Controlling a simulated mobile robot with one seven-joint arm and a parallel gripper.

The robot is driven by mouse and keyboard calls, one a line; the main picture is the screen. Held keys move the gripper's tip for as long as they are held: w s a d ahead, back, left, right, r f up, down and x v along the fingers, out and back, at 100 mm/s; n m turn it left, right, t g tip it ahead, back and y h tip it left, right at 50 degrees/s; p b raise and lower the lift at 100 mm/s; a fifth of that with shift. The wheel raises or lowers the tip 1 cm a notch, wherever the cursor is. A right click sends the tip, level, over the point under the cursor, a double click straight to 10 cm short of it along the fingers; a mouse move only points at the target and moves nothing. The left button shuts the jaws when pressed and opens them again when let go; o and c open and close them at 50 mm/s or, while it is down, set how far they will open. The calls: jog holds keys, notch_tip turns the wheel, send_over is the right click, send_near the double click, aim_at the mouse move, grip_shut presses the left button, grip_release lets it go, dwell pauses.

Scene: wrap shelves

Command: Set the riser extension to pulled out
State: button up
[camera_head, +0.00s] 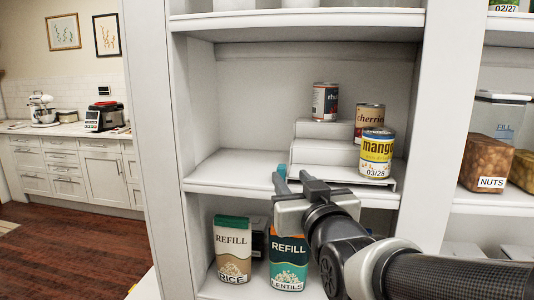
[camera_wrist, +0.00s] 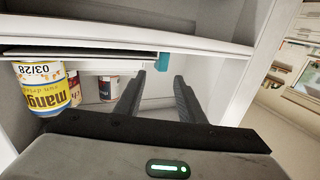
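The white stepped riser (camera_head: 322,153) stands on the middle shelf, with cans on its steps. It also shows in the wrist view (camera_wrist: 105,49), seen from a turned angle. A small teal tab (camera_wrist: 162,62) sits at the riser's side end; in the head view it shows as a teal bit (camera_head: 281,170) by my fingertips. My gripper (camera_head: 292,177) is in front of the riser's left end. In the wrist view my gripper (camera_wrist: 160,76) is open, with the tab just beyond and between the fingertips. I cannot tell if a finger touches it.
The mango can (camera_head: 377,153), cherries can (camera_head: 369,118) and another can (camera_head: 325,101) stand on the riser. The shelf's left part (camera_head: 232,168) is clear. Rice (camera_head: 232,249) and lentils (camera_head: 289,262) packs stand below. An upright (camera_head: 434,130) bounds the right.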

aim_at(284, 170)
jog(key=w+p, duration=0.1)
jog(key=w, duration=0.1)
jog(key=w+p, duration=0.1)
jog(key=w, duration=0.1)
jog(key=w+a+p, duration=0.1)
jog(key=w, duration=0.2)
jog(key=shift+a, duration=0.1)
jog(key=shift+w+a, duration=0.1)
jog(key=shift+w, duration=0.55)
grip_shut()
